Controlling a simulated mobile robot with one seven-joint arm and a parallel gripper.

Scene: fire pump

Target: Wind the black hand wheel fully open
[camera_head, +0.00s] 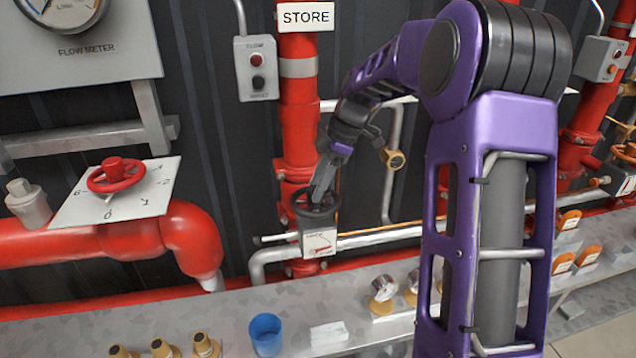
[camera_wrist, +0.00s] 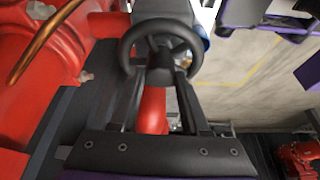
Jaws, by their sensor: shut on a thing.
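The black hand wheel (camera_head: 316,200) is on the red vertical pipe under the STORE sign in the head view. My gripper (camera_head: 320,190) reaches down to the wheel from above. In the wrist view the wheel (camera_wrist: 160,27) shows its rim and spokes, and the two fingers of my gripper (camera_wrist: 160,70) reach to its near side. The gripper is shut on the wheel; the exact contact points are hard to see.
A red hand wheel (camera_head: 115,175) on a white dial plate stands at left. A grey switch box (camera_head: 256,68) hangs left of the red pipe. Below, a grey bench (camera_head: 60,335) carries a blue cup (camera_head: 266,334), brass fittings (camera_head: 205,345) and gauges (camera_head: 382,294).

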